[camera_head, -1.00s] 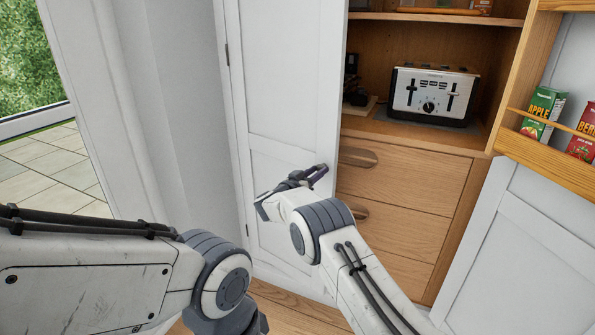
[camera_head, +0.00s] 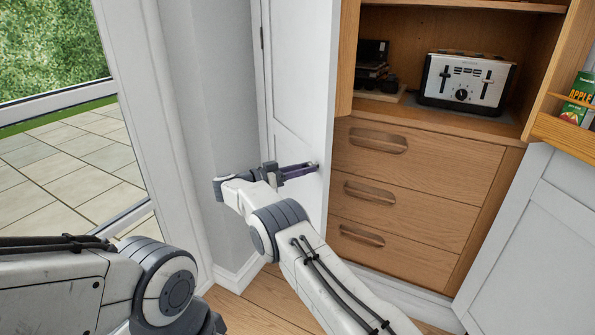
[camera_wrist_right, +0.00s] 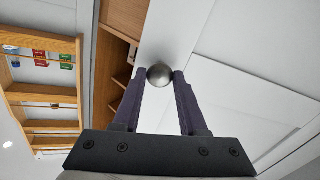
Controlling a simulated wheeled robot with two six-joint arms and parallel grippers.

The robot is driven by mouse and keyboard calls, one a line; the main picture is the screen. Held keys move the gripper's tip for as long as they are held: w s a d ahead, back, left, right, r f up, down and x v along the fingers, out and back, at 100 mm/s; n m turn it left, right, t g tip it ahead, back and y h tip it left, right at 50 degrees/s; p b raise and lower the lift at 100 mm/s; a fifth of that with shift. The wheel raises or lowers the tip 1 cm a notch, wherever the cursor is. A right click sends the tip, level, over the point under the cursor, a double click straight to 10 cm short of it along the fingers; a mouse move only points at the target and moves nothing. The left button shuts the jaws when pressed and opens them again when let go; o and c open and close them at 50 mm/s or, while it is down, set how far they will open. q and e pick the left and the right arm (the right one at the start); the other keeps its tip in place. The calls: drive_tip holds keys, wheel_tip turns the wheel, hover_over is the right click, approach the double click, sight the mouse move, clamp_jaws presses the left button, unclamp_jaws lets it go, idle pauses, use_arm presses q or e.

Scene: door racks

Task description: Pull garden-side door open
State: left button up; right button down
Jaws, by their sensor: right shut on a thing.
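The garden-side door (camera_head: 300,75) is a white panelled cupboard door on the left of the cupboard, beside the glazed garden opening. It stands swung well open and is seen at a steep angle. My right gripper (camera_head: 311,168) is at the door's free edge. In the right wrist view a round metal knob (camera_wrist_right: 160,75) sits between the tips of my right gripper (camera_wrist_right: 160,84), which is shut on it. In the head view the knob is mostly hidden by the fingers. My left arm shows at the lower left; its gripper's fingers are not visible.
The cupboard holds a toaster (camera_head: 465,84) on a shelf above several wooden drawers (camera_head: 420,150). The other white door (camera_head: 530,235), with a wooden rack (camera_head: 560,135) holding cartons, stands open at right. A white wall (camera_head: 200,120) is close on the left. Wooden floor lies below.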

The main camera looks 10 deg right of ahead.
drive_tip(key=shift+a, duration=0.65)
drive_tip(key=shift+c, duration=2.2)
unclamp_jaws()
drive_tip(key=shift+s+a, duration=0.1)
